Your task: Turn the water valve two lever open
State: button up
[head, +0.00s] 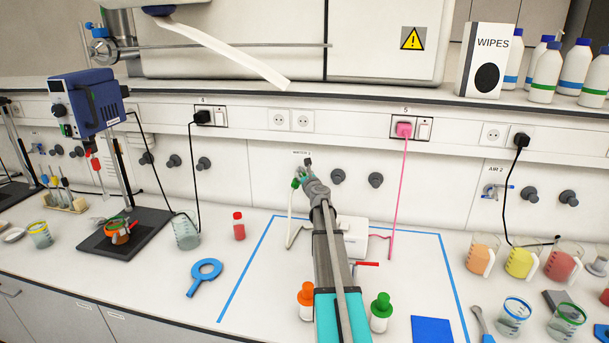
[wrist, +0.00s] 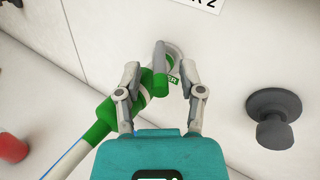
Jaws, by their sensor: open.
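The water valve two (wrist: 122,108) is on the wall, with green parts and a pale hose end toward the lower left in the wrist view. A sign ending in "2" is at the top. My gripper (wrist: 164,88) is open around this part, and I cannot tell whether either finger touches it. In the head view my gripper (head: 309,174) is at the wall below the water sign (head: 301,153). My arm hides much of the valve (head: 295,183) there.
A grey wall knob (wrist: 273,113) is right of my gripper. A white box (head: 351,232) stands on the bench behind my arm. Orange-capped (head: 306,302) and green-capped (head: 380,313) bottles flank my arm. A pink cable (head: 398,195) hangs to the right.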

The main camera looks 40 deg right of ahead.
grip_shut()
dwell(0.6)
dwell(1.1)
